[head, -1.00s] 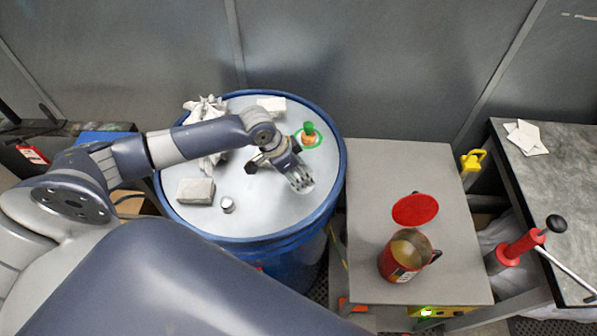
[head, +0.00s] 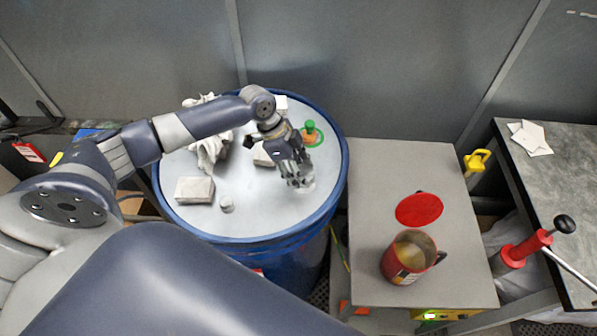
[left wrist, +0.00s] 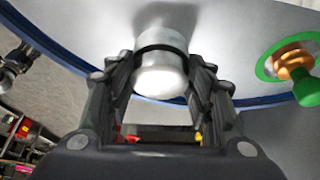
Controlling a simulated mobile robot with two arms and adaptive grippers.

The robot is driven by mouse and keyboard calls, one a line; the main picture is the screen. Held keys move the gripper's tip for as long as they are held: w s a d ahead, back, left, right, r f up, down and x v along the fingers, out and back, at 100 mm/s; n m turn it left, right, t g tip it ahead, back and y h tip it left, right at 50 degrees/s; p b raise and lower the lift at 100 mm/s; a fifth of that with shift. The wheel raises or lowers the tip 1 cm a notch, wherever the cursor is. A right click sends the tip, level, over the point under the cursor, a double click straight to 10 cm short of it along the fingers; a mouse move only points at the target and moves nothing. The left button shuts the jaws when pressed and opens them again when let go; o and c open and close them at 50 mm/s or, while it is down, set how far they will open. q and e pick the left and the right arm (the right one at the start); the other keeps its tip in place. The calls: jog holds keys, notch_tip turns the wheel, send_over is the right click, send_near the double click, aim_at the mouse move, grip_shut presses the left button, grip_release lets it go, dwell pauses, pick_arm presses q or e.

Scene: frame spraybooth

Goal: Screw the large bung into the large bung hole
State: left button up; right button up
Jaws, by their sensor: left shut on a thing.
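The large bung, a silver-white cylinder with a black band (left wrist: 160,65), is between the fingers of my left gripper (left wrist: 162,92) in the left wrist view. The gripper is shut on it. In the head view my left gripper (head: 300,184) points down at the right part of the blue drum's pale lid (head: 262,215). The bung is at or just above the lid; I cannot tell whether it sits in the hole. The large bung hole is hidden. My right gripper is not in view.
On the lid stand a green-topped fitting in a green ring (head: 310,128), a small silver cap (head: 226,204), a whitish block (head: 194,190) and crumpled cloth (head: 210,150). A grey cabinet (head: 375,180) beside the drum carries a red can (head: 408,262) and red lid (head: 419,210).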

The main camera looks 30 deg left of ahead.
pick_arm(q)
jog(key=shift+d+f+m+g+b, duration=0.15)
jog(key=shift+m+b, duration=0.1)
jog(key=shift+m, duration=0.25)
jog(key=shift+d+m+g+b, duration=0.1)
jog(key=shift+m+g+b, duration=0.1)
jog(key=shift+m, duration=0.6)
jog(key=shift+w+f+m+g+b, duration=0.15)
jog(key=shift+m+g+b, duration=0.4)
jog(key=shift+m+b, duration=0.5)
jog(key=shift+c, duration=0.3)
jog(key=shift+w+m+g+b, duration=0.1)
jog(key=shift+m+g+b, duration=0.3)
jog(key=shift+m, duration=0.65)
jog(key=shift+c, duration=0.6)
